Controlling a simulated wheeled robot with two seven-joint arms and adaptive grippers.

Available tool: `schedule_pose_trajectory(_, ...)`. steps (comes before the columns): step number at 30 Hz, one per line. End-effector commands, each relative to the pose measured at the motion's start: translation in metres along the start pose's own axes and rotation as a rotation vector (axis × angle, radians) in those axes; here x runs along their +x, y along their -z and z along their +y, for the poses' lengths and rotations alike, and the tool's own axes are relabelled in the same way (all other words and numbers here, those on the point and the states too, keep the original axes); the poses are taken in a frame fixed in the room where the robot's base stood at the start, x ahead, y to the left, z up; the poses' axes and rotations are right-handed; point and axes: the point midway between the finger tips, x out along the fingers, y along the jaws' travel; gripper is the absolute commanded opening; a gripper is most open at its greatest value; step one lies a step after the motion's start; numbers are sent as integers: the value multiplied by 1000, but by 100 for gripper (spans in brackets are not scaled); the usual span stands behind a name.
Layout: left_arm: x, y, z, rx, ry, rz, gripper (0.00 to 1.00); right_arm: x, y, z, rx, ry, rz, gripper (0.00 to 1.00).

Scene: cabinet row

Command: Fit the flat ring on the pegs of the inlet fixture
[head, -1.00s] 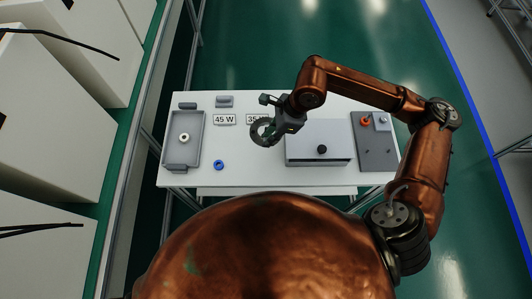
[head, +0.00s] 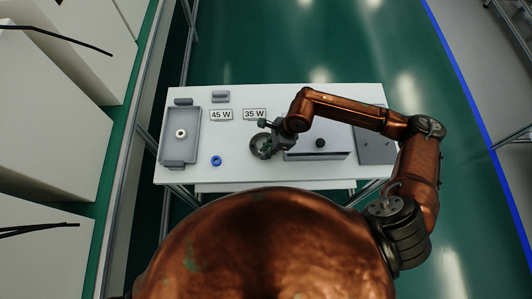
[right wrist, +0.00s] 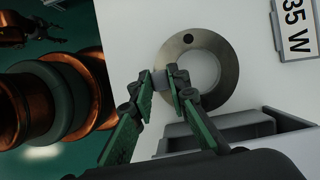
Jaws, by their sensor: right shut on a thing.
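The flat ring is a wide grey metal band with a small dark hole in it. It shows in the right wrist view (right wrist: 230,68) and in the head view (head: 254,153), left of the white box. My right gripper (right wrist: 163,84) is shut on the ring at its edge, by a small grey block between the fingertips. The ring appears above or on the white table; I cannot tell the gap. No pegs can be made out, and I cannot tell which thing is the inlet fixture. My left gripper is not in view.
A grey tray (head: 193,120) holding a pale small ring (head: 181,133) stands at the left of the table (head: 235,172). A blue ring (head: 216,160) lies nearby. Behind are plates marked 45 W (head: 221,115) and 35 W (head: 255,114). A white box with a black knob (head: 320,143) is right of my gripper. A grey plate (head: 374,151) is partly hidden by my arm.

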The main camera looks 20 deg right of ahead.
Motion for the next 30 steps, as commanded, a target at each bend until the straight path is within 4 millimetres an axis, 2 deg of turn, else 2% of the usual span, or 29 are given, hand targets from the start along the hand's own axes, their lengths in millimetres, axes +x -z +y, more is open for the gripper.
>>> schedule_pose_trajectory(4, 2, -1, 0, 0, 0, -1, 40, 19, 8, 0, 2, -2, 0, 0)
schedule_pose_trajectory(15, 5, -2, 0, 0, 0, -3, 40, 24, 10, 0, 0, -1, -1, 0)
schedule_pose_trajectory(16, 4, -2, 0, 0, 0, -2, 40, 23, 10, 0, 0, -1, 0, 17)
schedule_pose_trajectory(21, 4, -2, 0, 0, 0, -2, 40, 23, 9, 0, 0, 0, 0, 28)
schedule_pose_trajectory(23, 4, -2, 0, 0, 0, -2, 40, 23, 9, 0, 0, 0, 0, 32)
schedule_pose_trajectory(30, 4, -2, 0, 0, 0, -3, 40, 23, 9, 0, 0, -1, 0, 33)
